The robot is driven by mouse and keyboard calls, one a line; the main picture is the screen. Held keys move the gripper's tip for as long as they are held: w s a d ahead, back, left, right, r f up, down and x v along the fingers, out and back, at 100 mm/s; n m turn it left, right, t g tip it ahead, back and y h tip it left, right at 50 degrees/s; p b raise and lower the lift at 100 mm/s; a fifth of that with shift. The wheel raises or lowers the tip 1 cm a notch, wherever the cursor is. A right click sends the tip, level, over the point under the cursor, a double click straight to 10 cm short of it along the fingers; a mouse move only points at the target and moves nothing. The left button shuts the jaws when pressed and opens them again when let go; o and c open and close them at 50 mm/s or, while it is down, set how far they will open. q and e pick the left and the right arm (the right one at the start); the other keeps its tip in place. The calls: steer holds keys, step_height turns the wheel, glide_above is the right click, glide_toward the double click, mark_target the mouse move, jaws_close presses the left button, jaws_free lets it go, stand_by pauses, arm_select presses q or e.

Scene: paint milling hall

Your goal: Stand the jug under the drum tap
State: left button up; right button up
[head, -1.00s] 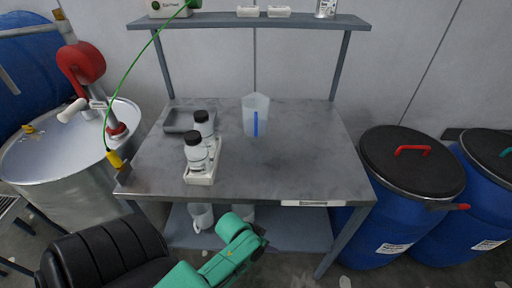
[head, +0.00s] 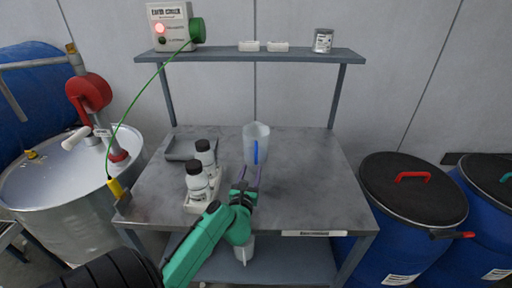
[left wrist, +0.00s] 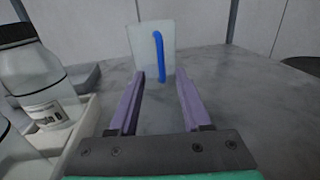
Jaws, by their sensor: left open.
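The jug (head: 250,142) is translucent white with a blue stripe or handle facing me, and stands upright on the grey bench. It also shows in the left wrist view (left wrist: 150,48), just beyond the fingertips. My left gripper (head: 247,170) is open and empty, in front of the jug and pointing at it. In the left wrist view its purple fingers (left wrist: 157,82) are apart, with bare bench between them. The drum tap (head: 118,155) is a red fitting on the silver drum (head: 70,178) at the left. My right gripper is not in view.
A white tray (head: 203,203) with two black-capped bottles (head: 197,181) stands left of my gripper. A green cable with a yellow clamp (head: 116,187) hangs at the bench's left edge. Blue drums (head: 390,232) stand at the right. The bench's right half is clear.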

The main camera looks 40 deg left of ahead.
mark_target(256, 156)
arm_select(q)
steer(key=x, duration=0.9)
steer(key=shift+w+f, duration=0.25)
steer(key=shift+w, duration=0.1)
steer(key=shift+s, duration=0.1)
jaws_close()
stand_by(0.7)
